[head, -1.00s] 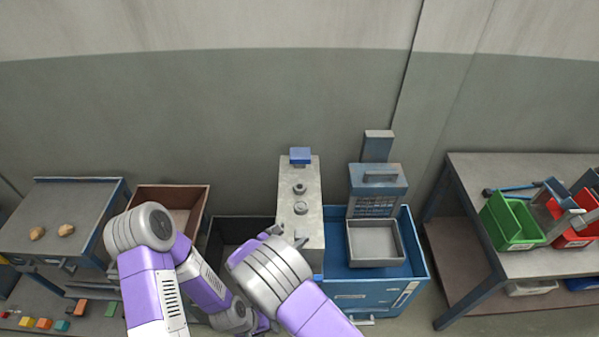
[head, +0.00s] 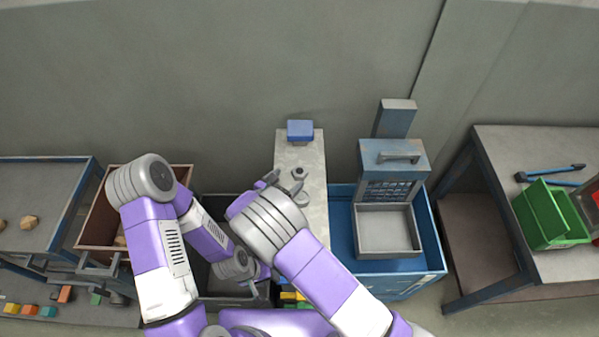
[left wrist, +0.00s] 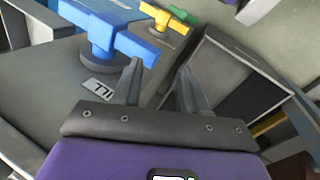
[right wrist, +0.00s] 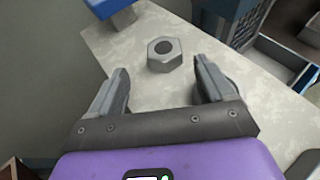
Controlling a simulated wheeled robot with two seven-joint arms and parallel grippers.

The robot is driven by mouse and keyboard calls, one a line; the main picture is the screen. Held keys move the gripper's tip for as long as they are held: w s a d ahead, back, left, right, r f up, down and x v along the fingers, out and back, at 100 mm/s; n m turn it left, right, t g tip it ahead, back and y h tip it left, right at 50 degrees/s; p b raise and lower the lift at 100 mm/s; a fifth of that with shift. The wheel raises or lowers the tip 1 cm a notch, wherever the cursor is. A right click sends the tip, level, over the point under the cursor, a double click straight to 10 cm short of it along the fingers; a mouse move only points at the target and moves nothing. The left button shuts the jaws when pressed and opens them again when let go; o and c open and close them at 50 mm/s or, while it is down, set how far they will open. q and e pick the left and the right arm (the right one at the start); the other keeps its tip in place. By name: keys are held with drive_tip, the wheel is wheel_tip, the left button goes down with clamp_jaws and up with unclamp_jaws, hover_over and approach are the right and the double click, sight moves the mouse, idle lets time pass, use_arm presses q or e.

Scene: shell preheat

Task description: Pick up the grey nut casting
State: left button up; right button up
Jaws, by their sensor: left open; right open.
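A grey hexagonal nut casting (right wrist: 164,55) with a dark round hole lies on a pale mottled worktop (right wrist: 155,92). In the right wrist view it is just beyond and between my open fingertips, not touching them. My left gripper (left wrist: 158,72) is open and empty, low beside blue valve handle.
A blue block (head: 300,130) stands at the worktop's far end. A blue machine with a grey tray (head: 388,250) is to the right. The left wrist view shows the blue valve handle (left wrist: 110,38) and a yellow one (left wrist: 165,17). A green bin (head: 545,215) is far right.

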sight(299, 172)
drive_tip(key=shift+w+d+f, duration=0.1)
drive_tip(key=shift+w+d, duration=0.3)
drive_tip(key=shift+d, duration=0.1)
drive_tip(key=x, duration=0.4)
drive_tip(key=shift+w+d, duration=0.3)
drive_tip(key=shift+d, duration=0.1)
drive_tip(key=shift+c, duration=0.3)
